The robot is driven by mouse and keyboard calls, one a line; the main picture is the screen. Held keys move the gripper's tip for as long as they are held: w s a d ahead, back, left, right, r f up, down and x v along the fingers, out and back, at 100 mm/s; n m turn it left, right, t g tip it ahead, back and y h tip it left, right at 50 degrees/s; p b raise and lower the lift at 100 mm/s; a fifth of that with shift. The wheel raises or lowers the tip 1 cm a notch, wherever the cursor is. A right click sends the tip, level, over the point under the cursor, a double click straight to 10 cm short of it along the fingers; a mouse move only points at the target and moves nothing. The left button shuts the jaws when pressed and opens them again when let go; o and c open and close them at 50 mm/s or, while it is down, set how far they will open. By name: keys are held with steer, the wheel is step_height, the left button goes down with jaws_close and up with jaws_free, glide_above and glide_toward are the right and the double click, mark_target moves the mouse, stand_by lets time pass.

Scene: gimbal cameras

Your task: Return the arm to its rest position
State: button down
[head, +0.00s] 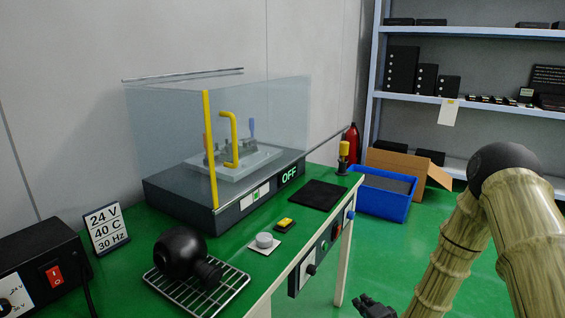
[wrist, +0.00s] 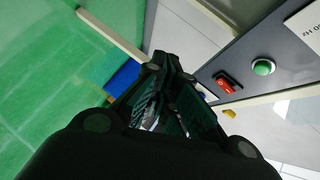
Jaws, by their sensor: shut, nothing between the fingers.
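My arm, with a bamboo-like surface, is at the right of the head view. My gripper (head: 374,306) shows at the bottom edge of the head view, in front of the green table (head: 238,277) and apart from it. In the wrist view the dark fingers of my gripper (wrist: 168,88) are shut with nothing between them. The lower part of the gripper is cut off in the head view.
A control panel (head: 318,255) runs along the table's front edge near my gripper. A clear-walled box (head: 145,130) with a yellow handle stands on the table. A blue bin (head: 375,200), a cardboard box (head: 410,165) and shelves (head: 480,107) are behind. Green floor is free between.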

steer(key=s+a+f+n+g+h, duration=0.1)
steer(key=s+a+f+n+g, duration=0.15)
steer(key=s+f, duration=0.6)
steer(key=s+a+f+n+g, duration=0.25)
steer(key=s+f+g, duration=0.2)
steer(key=s, duration=0.75)
steer(key=s+f+n+g+h, duration=0.25)
steer(key=s+n+g, duration=0.45)
steer(key=s, duration=1.8)
step_height(320, 180, up, 15)
steer(key=p, duration=1.5)
steer(key=shift+w, duration=0.15)
